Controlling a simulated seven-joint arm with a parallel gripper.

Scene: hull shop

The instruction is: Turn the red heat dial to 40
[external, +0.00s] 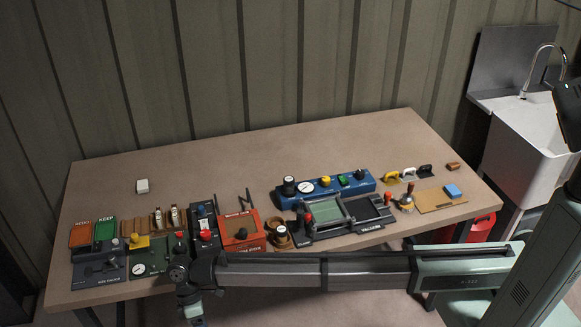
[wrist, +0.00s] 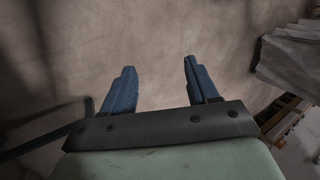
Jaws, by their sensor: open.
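In the external view my wrist is at the bench's front edge, below and left of the red box; the fingers are not clear there.
A blue panel (external: 325,188) with a gauge and several knobs stands right of the box. A dark-knobbed dial on a wooden base (external: 281,237) is beside it. Red and green trays (external: 81,236) lie at the left. The bench's back (external: 240,155) is mostly clear.

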